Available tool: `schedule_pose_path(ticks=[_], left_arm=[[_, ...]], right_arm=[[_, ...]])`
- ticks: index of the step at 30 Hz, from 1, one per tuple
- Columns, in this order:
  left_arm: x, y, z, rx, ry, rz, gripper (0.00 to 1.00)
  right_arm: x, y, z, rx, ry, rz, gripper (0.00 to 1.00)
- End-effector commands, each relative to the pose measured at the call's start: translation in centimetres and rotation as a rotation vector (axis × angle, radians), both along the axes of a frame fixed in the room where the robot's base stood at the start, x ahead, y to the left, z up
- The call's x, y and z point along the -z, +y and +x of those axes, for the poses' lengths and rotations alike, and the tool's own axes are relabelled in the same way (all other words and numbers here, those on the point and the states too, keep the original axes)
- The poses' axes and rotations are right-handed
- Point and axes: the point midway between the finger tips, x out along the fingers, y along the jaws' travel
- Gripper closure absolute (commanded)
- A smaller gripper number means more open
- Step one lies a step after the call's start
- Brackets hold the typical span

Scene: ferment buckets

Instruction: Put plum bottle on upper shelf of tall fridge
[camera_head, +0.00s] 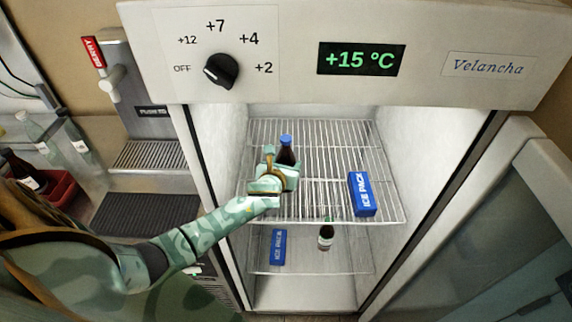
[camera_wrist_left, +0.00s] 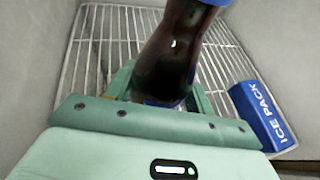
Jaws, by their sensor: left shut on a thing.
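The tall fridge (camera_head: 192,150) stands open in front of me, with an upper wire shelf (camera_head: 330,134) and a lower wire shelf (camera_head: 347,262). A dark bottle with a blue cap (camera_head: 286,156) is upright over the upper shelf. My left gripper (camera_head: 280,172) is inside the fridge and shut on this dark bottle (camera_wrist_left: 172,55). I cannot tell whether the bottle's base touches the shelf; the gripper hides it in the wrist view. No plum label shows on the bottle. My right gripper is not in view.
A blue ice pack (camera_head: 361,194) lies at the front right of the upper shelf. Another ice pack (camera_head: 278,247) and a small dark bottle with a pale label (camera_head: 326,236) are on the lower shelf. The upper shelf's back and middle are clear.

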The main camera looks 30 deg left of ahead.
Motion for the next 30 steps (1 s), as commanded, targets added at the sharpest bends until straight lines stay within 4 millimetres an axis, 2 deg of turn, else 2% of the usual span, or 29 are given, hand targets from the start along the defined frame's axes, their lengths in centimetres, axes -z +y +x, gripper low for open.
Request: schedule_pose_path(ticks=[1, 2, 3, 4, 14, 17, 24, 30], left_arm=[[0.1, 0.0, 0.1, 0.0, -0.003, 0.001, 0.89], [0.1, 0.0, 0.0, 0.0, 0.0, 0.001, 0.39], [0.1, 0.0, 0.0, 0.0, 0.0, 0.001, 0.28], [0.1, 0.0, 0.0, 0.0, 0.0, 0.001, 0.25], [-0.3, 0.0, -0.2, 0.0, 0.001, 0.001, 0.25], [-0.9, -0.4, -1.5, 0.003, 0.0, 0.001, 0.25], [-3.1, -1.8, -6.5, 0.003, 0.001, 0.001, 0.25], [-4.3, -2.7, -9.7, 0.001, 0.001, 0.0, 0.25]], right_arm=[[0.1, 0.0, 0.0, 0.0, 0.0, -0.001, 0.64], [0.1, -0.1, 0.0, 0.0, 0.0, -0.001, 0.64], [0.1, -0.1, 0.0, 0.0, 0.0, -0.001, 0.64], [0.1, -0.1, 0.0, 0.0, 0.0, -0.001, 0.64], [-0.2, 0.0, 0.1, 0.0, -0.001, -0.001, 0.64], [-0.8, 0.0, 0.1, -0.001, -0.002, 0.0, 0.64], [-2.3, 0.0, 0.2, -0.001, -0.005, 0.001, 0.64], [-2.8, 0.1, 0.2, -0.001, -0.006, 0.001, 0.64]])
